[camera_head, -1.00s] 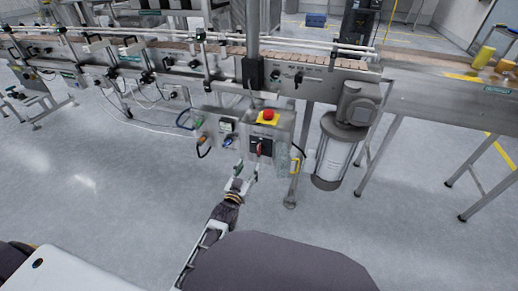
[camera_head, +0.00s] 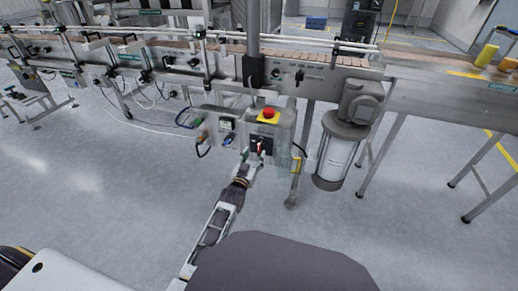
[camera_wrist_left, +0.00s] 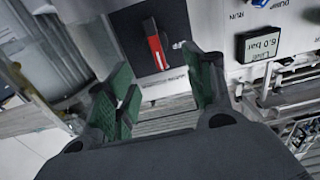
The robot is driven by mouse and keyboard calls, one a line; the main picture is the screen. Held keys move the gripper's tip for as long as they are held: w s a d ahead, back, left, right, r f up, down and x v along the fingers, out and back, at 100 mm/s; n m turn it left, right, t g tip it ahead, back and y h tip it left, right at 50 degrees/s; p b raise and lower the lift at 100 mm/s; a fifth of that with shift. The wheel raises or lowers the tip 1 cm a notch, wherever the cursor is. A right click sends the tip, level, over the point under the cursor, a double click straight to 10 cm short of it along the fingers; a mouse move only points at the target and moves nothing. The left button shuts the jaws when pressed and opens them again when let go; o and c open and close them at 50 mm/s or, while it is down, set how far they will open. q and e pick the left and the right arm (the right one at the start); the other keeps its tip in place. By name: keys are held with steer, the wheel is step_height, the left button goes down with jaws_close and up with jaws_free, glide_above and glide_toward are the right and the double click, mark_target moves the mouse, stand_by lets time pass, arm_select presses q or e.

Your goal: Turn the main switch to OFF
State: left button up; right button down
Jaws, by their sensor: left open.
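The main switch is a red rotary handle (camera_head: 260,146) on a black plate, on the front of a grey control box (camera_head: 285,128) under the conveyor. In the left wrist view the red handle (camera_wrist_left: 157,50) stands nearly upright in the picture, tilted slightly. My left gripper (camera_head: 251,160) is just in front of the switch. In the left wrist view its green-padded fingers (camera_wrist_left: 163,78) are spread and empty, with the handle just beyond the gap between their tips. I see no clear contact. My right gripper is not in view.
A red emergency button on a yellow base (camera_head: 268,115) sits on top of the box. A pressure display (camera_wrist_left: 261,44) is to the right in the left wrist view. The conveyor (camera_head: 320,70) runs above, with a motor (camera_head: 342,150) to the right. The floor in front is clear.

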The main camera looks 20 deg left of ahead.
mark_target(258, 147)
arm_select(q)
steer(key=shift+w+b, duration=0.65)
steer(key=shift+w, duration=1.1)
steer(key=shift+w+d+b, duration=0.1)
steer(key=shift+w+b, duration=0.45)
steer(key=shift+w, duration=1.1)
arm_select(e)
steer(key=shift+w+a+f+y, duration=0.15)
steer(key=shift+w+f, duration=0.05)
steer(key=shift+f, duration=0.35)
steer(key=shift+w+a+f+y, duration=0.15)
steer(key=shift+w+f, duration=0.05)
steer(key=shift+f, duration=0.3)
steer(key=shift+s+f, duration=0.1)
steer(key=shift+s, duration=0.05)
arm_select(q)
steer(key=c, duration=1)
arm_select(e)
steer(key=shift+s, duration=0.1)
